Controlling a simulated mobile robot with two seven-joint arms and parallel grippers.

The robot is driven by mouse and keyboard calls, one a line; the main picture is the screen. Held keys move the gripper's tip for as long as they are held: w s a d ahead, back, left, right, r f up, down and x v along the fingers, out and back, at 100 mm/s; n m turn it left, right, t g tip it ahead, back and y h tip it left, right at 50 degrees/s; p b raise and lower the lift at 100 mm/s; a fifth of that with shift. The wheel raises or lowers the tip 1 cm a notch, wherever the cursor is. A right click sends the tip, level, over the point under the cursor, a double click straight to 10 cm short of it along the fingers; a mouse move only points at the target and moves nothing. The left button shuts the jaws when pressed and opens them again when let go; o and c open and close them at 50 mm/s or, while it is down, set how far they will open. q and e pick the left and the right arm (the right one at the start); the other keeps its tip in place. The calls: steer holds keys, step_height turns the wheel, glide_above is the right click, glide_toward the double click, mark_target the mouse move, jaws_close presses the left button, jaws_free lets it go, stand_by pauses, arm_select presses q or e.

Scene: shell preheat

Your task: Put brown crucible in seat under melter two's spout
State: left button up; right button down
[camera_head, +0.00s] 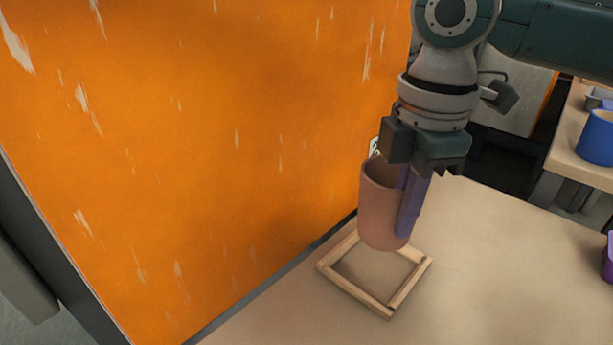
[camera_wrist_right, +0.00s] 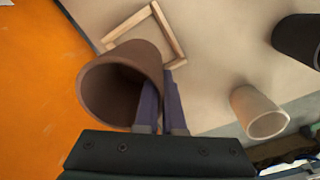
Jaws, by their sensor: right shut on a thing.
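The brown crucible (camera_head: 380,212) is upright in my right gripper (camera_head: 410,205), which is shut on its wall. In the right wrist view the crucible (camera_wrist_right: 112,85) shows its open mouth, with one finger inside and one outside the rim. The square wooden frame seat (camera_head: 375,275) lies on the table, and the crucible hangs above its back part, seemingly clear of it. The seat also shows beyond the crucible in the right wrist view (camera_wrist_right: 172,38). My left gripper is not in view. No spout shows in these views.
A large orange panel (camera_head: 210,130) stands close along the left of the seat. A blue container (camera_head: 597,138) stands on another surface at right. The right wrist view also shows a pale cup (camera_wrist_right: 260,112) and a dark vessel (camera_wrist_right: 298,40).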

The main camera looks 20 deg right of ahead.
mark_target(396, 245)
step_height(396, 245, down, 3)
steer(key=shift+f+b, duration=0.15)
steer(key=shift+b, duration=0.2)
step_height(396, 245, down, 4)
steer(key=shift+r+b, duration=0.2)
steer(key=shift+b, duration=0.55)
steer(key=shift+f, duration=0.25)
steer(key=shift+w+f, duration=0.1)
steer(key=c, duration=1)
jaws_free()
steer(key=r+p, duration=0.1)
steer(key=r, duration=0.2)
steer(key=r+p, duration=0.2)
steer(key=r, duration=0.2)
steer(key=r+p, duration=0.1)
steer(key=r, duration=0.3)
steer(key=shift+s+r, duration=0.15)
steer(key=shift+s, duration=0.1)
steer(key=shift+a+r, duration=0.1)
steer(key=shift+r, duration=0.35)
